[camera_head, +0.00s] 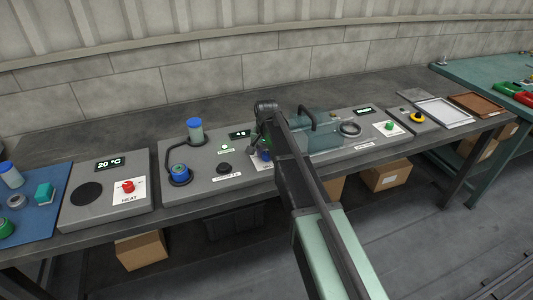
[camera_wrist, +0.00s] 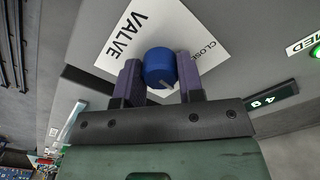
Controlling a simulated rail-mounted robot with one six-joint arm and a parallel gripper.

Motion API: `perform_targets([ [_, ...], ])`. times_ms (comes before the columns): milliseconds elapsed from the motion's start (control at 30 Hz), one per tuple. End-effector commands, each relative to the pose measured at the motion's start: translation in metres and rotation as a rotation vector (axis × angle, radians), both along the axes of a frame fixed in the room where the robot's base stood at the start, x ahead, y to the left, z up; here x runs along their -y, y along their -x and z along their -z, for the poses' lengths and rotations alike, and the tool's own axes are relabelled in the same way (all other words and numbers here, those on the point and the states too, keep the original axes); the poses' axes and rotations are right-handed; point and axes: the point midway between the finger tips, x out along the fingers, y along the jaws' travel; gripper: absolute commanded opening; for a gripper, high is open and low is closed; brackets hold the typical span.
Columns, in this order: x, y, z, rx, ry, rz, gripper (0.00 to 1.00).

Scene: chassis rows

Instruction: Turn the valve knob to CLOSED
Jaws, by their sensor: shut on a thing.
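The valve knob (camera_wrist: 160,68) is blue with a pale pointer mark on its lower edge in the wrist view. It stands on a white plate (camera_wrist: 118,50) printed VALVE, with CLOSE readable beside the right finger and the rest of that word cut off or covered. My gripper (camera_wrist: 159,75) has one finger on each side of the knob and is shut on it. In the head view the knob (camera_head: 265,156) is a small blue patch below my gripper (camera_head: 264,147), partly hidden by my arm. Other markings on the plate are hidden.
A lit display (camera_wrist: 270,97) and a green lamp (camera_wrist: 316,51) are right of the knob in the wrist view. In the head view, a black knob (camera_head: 223,168) and blue-capped vessel (camera_head: 195,130) stand left, and a clear chamber (camera_head: 318,133) with a dark handle stands close right.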

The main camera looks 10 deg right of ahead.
Motion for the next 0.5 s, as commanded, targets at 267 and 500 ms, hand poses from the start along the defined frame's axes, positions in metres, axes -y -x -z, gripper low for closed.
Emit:
perform_targets([
  [267,0.0001,0.0003,0.0002,0.000,0.000,-0.258,0.12],
  [500,0.0002,0.0003,0.0002,0.000,0.000,-0.485,0.12],
])
